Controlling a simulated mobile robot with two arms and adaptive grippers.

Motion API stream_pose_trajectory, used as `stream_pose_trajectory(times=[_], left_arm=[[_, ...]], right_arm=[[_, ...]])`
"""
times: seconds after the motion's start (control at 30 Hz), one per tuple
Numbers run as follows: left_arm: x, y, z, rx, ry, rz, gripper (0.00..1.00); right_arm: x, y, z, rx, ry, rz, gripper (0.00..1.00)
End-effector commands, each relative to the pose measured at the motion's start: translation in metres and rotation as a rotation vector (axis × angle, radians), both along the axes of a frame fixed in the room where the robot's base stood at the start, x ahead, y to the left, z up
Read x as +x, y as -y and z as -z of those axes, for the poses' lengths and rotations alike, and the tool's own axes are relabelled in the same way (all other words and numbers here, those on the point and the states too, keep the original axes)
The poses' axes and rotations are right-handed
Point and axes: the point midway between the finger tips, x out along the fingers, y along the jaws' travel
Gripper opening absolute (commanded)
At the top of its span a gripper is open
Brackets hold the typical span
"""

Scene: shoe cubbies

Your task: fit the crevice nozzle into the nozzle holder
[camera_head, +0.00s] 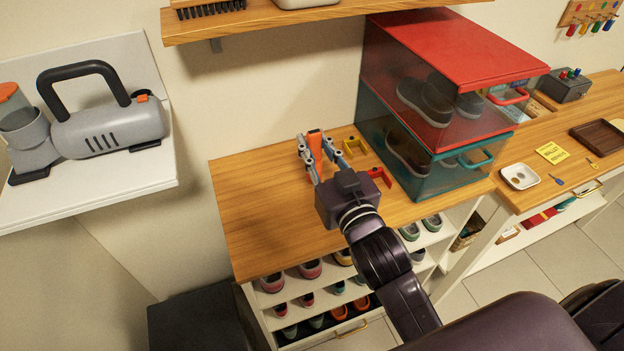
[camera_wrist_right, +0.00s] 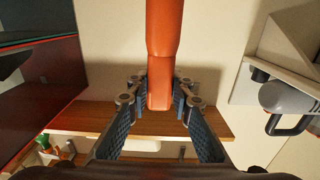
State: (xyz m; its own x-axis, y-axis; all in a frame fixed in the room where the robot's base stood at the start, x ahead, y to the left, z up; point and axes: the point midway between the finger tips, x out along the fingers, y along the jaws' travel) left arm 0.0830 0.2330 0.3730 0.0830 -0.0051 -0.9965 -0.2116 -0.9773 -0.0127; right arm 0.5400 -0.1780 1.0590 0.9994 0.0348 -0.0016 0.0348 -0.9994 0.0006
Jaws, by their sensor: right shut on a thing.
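The orange crevice nozzle (camera_head: 315,142) is in my right gripper (camera_head: 318,155) above the wooden counter. In the right wrist view, the long nozzle (camera_wrist_right: 164,45) runs up out of the frame from between the fingers of my right gripper (camera_wrist_right: 160,96), which are shut on it. A yellow U-shaped bracket (camera_head: 355,145) and a red U-shaped bracket (camera_head: 379,175) are on the counter to the right of the gripper. I cannot tell which of them, if either, is the nozzle holder. My left gripper is not in view.
Stacked red (camera_head: 455,50) and teal (camera_head: 455,158) shoe boxes stand right of the brackets. A grey handheld vacuum (camera_head: 110,128) rests on a white shelf (camera_head: 100,190) at left. A wooden shelf (camera_head: 270,22) hangs above. The counter's left part (camera_head: 245,210) is clear.

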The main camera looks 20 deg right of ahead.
Motion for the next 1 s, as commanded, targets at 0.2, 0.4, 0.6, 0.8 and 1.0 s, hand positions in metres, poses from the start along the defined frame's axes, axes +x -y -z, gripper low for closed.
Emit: stream_pose_trajectory(times=[0.2, 0.4, 0.6, 0.8, 1.0], left_arm=[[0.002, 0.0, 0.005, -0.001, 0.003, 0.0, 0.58], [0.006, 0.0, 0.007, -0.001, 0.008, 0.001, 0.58], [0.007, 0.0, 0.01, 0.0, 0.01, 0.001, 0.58], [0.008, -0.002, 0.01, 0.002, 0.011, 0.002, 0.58], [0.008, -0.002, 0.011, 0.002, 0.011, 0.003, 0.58]], right_arm=[[0.0, 0.0, 0.046, 0.002, -0.002, 0.0, 0.0], [0.0, 0.0, 0.063, 0.0, -0.001, 0.001, 0.0], [0.0, 0.0, 0.092, 0.001, -0.001, 0.001, 0.0], [0.0, 0.0, 0.096, 0.0, 0.002, 0.0, 0.0], [0.0, 0.0, 0.098, 0.0, 0.001, 0.0, 0.0]])
